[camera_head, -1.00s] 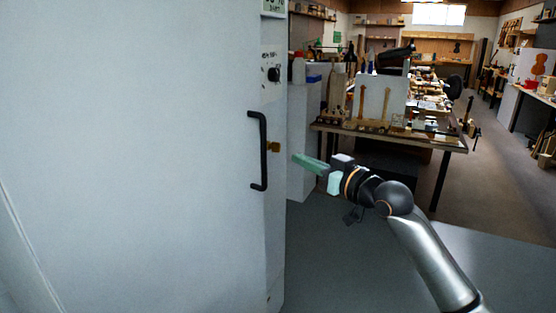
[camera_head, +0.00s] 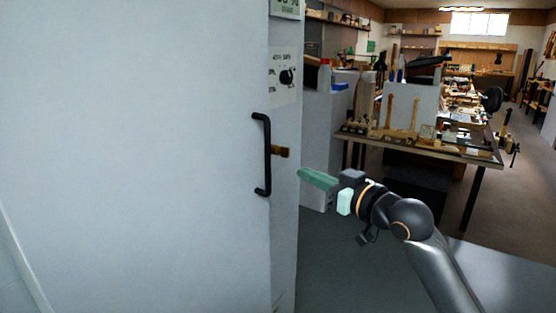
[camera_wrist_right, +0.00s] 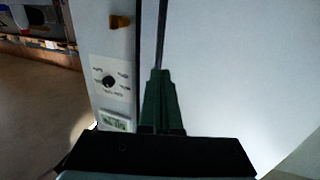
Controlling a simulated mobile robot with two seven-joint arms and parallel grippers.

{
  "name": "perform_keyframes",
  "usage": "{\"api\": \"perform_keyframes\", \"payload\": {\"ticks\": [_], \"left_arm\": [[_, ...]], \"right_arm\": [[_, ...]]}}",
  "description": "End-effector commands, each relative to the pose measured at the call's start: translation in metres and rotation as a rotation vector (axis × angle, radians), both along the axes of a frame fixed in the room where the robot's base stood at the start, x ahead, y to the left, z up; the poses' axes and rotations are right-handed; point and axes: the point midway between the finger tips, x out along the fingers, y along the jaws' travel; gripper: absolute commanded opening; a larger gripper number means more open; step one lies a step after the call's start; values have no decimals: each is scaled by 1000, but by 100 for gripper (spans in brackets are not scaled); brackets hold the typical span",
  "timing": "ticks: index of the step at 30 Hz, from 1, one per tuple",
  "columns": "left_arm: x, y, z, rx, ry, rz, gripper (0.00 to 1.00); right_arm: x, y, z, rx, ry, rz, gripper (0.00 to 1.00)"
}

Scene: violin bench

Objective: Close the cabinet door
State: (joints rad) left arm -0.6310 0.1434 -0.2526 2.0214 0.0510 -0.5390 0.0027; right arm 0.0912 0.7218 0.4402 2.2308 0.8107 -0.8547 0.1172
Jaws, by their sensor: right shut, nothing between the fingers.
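The cabinet door (camera_head: 140,150) is a large pale grey panel filling the left of the head view. Its black bar handle (camera_head: 265,155) stands upright near the door's right edge. In the right wrist view the handle (camera_wrist_right: 162,35) runs above the fingers, close to the door surface (camera_wrist_right: 225,70). I cannot tell how wide any gap at the door edge is. My right gripper (camera_head: 303,173), with green fingers, is just right of the handle and brass latch, apart from both in the head view. Its fingers (camera_wrist_right: 161,75) are shut and empty. My left gripper is not in view.
A brass latch (camera_head: 281,152) and a dial (camera_head: 286,77) sit on the narrow strip beside the door. A workbench (camera_head: 430,148) with tools and violin parts stands behind at the right.

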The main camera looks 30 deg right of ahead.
Motion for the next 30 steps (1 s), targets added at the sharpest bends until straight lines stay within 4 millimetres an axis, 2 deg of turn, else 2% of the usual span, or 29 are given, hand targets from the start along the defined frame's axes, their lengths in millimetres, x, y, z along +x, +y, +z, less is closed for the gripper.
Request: {"api": "perform_keyframes", "payload": {"ticks": [9, 15, 21, 30], "left_arm": [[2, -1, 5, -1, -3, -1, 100], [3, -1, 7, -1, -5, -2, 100], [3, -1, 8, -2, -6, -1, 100], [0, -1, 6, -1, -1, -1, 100]], "right_arm": [[56, 6, 2, 3, -3, 0, 0], [86, 9, 1, 2, -1, 1, 0], [102, 10, 0, 0, -1, 0, 0], [104, 11, -1, 0, -1, 0, 0]]}}
